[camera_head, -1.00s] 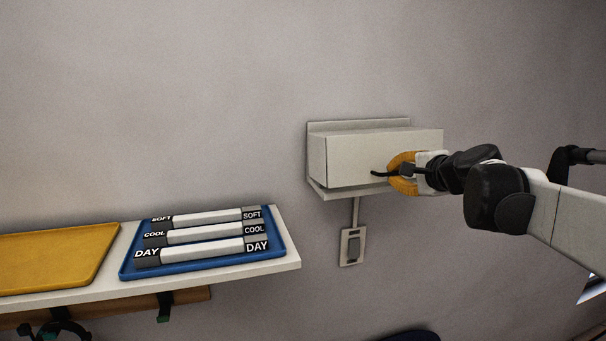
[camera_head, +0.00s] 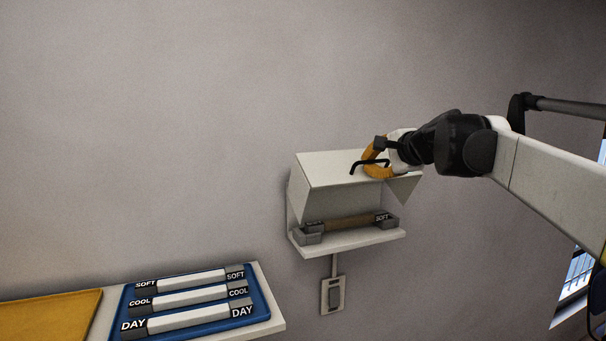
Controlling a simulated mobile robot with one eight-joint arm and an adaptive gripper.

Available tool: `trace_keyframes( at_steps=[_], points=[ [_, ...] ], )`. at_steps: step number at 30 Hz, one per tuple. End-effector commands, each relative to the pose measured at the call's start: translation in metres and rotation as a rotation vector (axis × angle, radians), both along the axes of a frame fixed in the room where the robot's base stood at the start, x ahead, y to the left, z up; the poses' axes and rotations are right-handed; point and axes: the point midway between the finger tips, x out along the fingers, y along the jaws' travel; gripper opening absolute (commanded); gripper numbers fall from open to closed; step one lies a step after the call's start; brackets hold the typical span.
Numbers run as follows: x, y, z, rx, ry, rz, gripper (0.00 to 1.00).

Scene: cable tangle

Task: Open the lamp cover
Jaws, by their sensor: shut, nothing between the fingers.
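The white lamp cover (camera_head: 328,171) on the wall fixture is swung up, and its front panel tilts upward. Its dark handle (camera_head: 366,164) sticks out from the front. My gripper (camera_head: 370,162), with orange fingers, is shut at the handle, with nothing seen held between the fingers. Under the raised cover, a brownish lamp tube (camera_head: 350,223) with grey ends lies in the fixture, its right end marked "SOFT". The fixture's white base (camera_head: 355,243) is below it. My gripper hides part of the cover's right side.
A wall switch (camera_head: 333,294) hangs below the fixture. At lower left a shelf (camera_head: 268,317) holds a blue tray (camera_head: 262,304) with tubes marked SOFT, COOL and DAY, and a yellow tray (camera_head: 50,317). The wall left of the fixture is clear.

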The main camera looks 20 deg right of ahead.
Motion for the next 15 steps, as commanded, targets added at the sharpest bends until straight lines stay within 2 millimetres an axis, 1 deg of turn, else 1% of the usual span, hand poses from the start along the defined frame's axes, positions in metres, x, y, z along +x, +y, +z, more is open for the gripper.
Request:
trace_keyframes(
  at_steps=[1,5,9,15],
  points=[
    [0.006,0.001,0.014,-0.003,0.04,0.003,0.0],
    [0.019,0.001,0.029,-0.006,0.142,0.001,0.0],
    [0.029,0.001,0.039,-0.009,0.225,0.0,0.0],
    [0.04,0.001,0.047,-0.011,0.3,0.0,0.0]
  ],
)
